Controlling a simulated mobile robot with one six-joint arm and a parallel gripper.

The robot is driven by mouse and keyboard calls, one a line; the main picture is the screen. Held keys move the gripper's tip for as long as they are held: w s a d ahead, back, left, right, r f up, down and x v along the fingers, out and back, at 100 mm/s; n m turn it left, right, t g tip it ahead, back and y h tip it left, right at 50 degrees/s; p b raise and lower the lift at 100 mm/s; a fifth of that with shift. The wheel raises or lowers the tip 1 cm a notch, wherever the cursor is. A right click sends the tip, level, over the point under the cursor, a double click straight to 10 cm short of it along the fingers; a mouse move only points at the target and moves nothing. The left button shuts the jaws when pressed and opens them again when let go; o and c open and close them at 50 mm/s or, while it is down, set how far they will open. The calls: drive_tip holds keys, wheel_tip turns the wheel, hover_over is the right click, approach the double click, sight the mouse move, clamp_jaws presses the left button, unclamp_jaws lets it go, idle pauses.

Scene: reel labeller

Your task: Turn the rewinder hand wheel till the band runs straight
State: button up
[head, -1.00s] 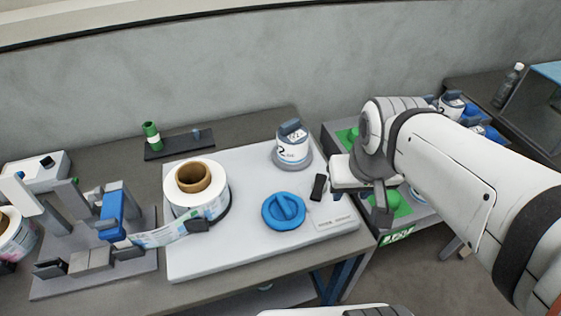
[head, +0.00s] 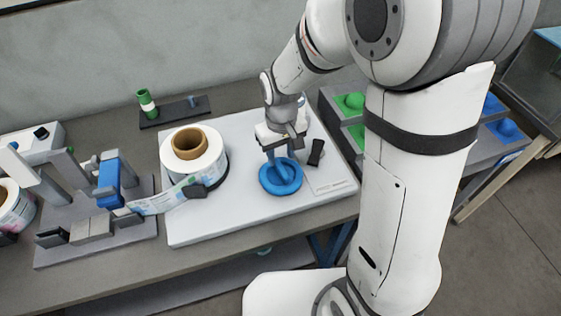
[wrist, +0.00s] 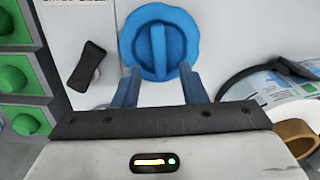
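The blue hand wheel (head: 281,178) lies on the white rewinder plate (head: 235,228), right of the white reel (head: 213,158) with its brown core. In the wrist view the wheel (wrist: 140,42) has a wavy rim and a raised grip bar (wrist: 158,45) running up the picture. My gripper (wrist: 160,70) is open; its blue fingertips lie over the near rim, one to each side of the bar's line. Contact cannot be told. In the head view my gripper (head: 278,160) points down at the wheel. The printed band (head: 160,200) slants between the left-hand unit and the reel.
A black lever (head: 316,152) stands just right of the wheel. A black guide (head: 195,190) sits at the reel's front edge. A blue block (head: 110,182) is on the left-hand unit. Green and blue bins (head: 350,103) stand right. The plate's front is clear.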

sight(281, 168)
wheel_tip(281, 168, down, 6)
drive_tip(key=shift+r, duration=0.1)
drive_tip(key=shift+c, duration=0.2)
clamp_jaws()
idle(0.3)
